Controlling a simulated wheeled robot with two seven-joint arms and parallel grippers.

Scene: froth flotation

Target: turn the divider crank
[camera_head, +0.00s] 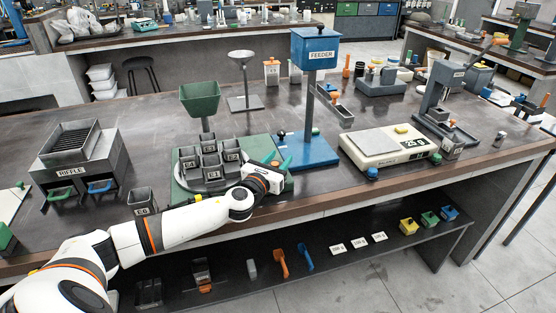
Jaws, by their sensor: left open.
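The divider stands near the middle of the bench, with a green hopper (200,98) above a ring of grey cups (211,164) on a green base (181,192). My left gripper (277,160) is at the right side of this base, open, with its teal fingertips spread and pointing away from me. A small dark knob (281,135) on a thin stem shows just beyond the fingertips; it may be the crank handle, but I cannot tell. The gripper and wrist hide the base's right part. I see nothing held. My right gripper is out of view.
A blue feeder (315,49) on a blue base (316,152) stands close to the right of my gripper. A white scale (390,146) is farther right. A riffle box (80,152) and a loose grey cup (144,200) are at the left. A lower shelf holds small tools.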

